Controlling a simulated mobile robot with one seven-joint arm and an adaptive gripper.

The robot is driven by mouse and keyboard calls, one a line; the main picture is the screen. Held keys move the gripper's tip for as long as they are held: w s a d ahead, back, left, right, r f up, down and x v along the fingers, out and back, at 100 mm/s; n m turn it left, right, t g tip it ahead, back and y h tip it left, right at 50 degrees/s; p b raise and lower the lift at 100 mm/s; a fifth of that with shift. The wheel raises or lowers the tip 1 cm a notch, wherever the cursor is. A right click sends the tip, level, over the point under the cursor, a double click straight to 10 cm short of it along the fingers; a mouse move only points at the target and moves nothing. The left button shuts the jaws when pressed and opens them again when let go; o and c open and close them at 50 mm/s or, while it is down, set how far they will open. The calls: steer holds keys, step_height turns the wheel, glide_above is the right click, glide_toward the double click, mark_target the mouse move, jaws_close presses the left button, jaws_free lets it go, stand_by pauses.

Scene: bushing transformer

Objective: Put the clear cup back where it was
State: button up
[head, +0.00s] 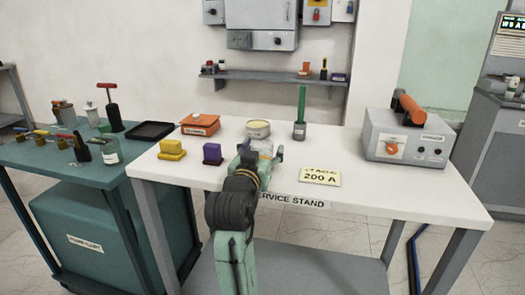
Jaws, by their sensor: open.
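A clear-looking round cup (258,129) with a pale yellowish top stands on the white service stand (380,190), near the middle. Its lower part is partly hidden by my gripper (262,152). My gripper is open, with its fingers spread on the near side of the cup, left and right of its lower part. I cannot tell whether the fingers touch it.
Yellow (172,150) and purple (212,154) blocks and an orange box (200,124) stand left of my gripper. A green-handled tool (300,112), a 200 A card (320,175) and a grey device (408,136) stand right. A teal bench (75,175) with a black tray (150,131) adjoins left.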

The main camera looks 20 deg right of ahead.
steer(key=shift+r, duration=0.1)
steer(key=shift+r, duration=0.1)
steer(key=b+v, duration=0.1)
steer(key=v, duration=1.1)
steer(key=shift+b, duration=0.4)
steer(key=shift+a, duration=0.1)
